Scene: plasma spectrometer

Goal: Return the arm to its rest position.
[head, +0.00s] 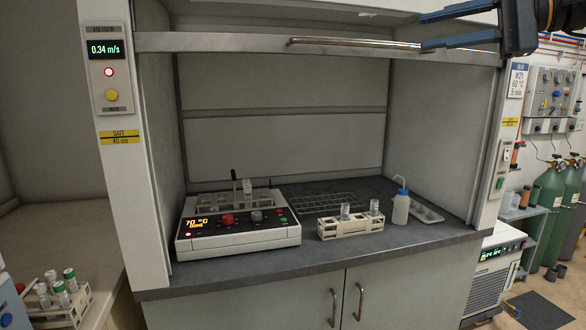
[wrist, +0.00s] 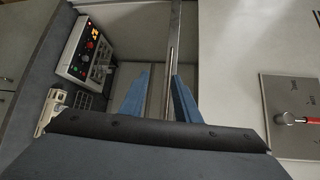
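My gripper (head: 423,32) is at the top right of the head view, its two blue fingers spread apart with nothing held between them. In the wrist view the fingers (wrist: 162,75) also stand apart. The fume hood's sash edge (head: 220,42) is raised high, and its metal handle bar (head: 350,42) runs toward the lower finger. In the wrist view the bar (wrist: 173,45) passes across the gap between the fingers. I cannot tell whether a finger touches it.
Inside the hood stand a heating block (head: 238,232) reading 70 °C, a tube rack (head: 350,226) and a wash bottle (head: 401,208). The hood's right post (head: 500,150) is below my gripper. Green gas cylinders (head: 549,190) stand at far right. Another tube rack (head: 62,312) is at lower left.

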